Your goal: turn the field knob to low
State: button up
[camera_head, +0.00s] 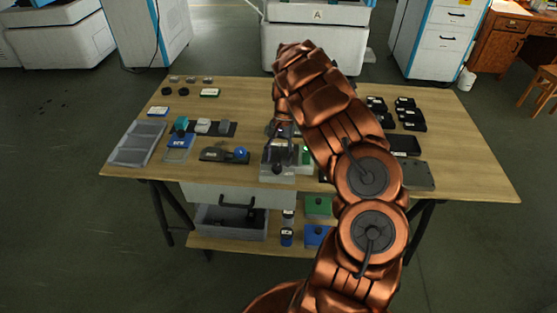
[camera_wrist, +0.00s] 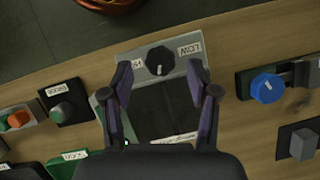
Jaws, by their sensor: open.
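The black round knob (camera_wrist: 160,60) sits at one end of a grey device (camera_wrist: 135,53) in the wrist view. A white label reading LOW (camera_wrist: 189,50) is right of the knob, and another label, partly cut by a finger, is on its left. A short pale mark shows on the knob's face. My gripper (camera_wrist: 159,68) is open, its fingers on either side of the device, apart from the knob. In the head view my gripper (camera_head: 283,143) is over the device (camera_head: 279,157) on the workbench, with the knob (camera_head: 277,169) at its near side.
A blue knob (camera_wrist: 267,88) on another device is to the right in the wrist view, and a box with a green button (camera_wrist: 62,111) is to the left. The wooden workbench (camera_head: 460,165) holds several black blocks (camera_head: 410,115) at right and a grey tray (camera_head: 139,142) at left.

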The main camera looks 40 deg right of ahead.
jog(key=shift+x, duration=1)
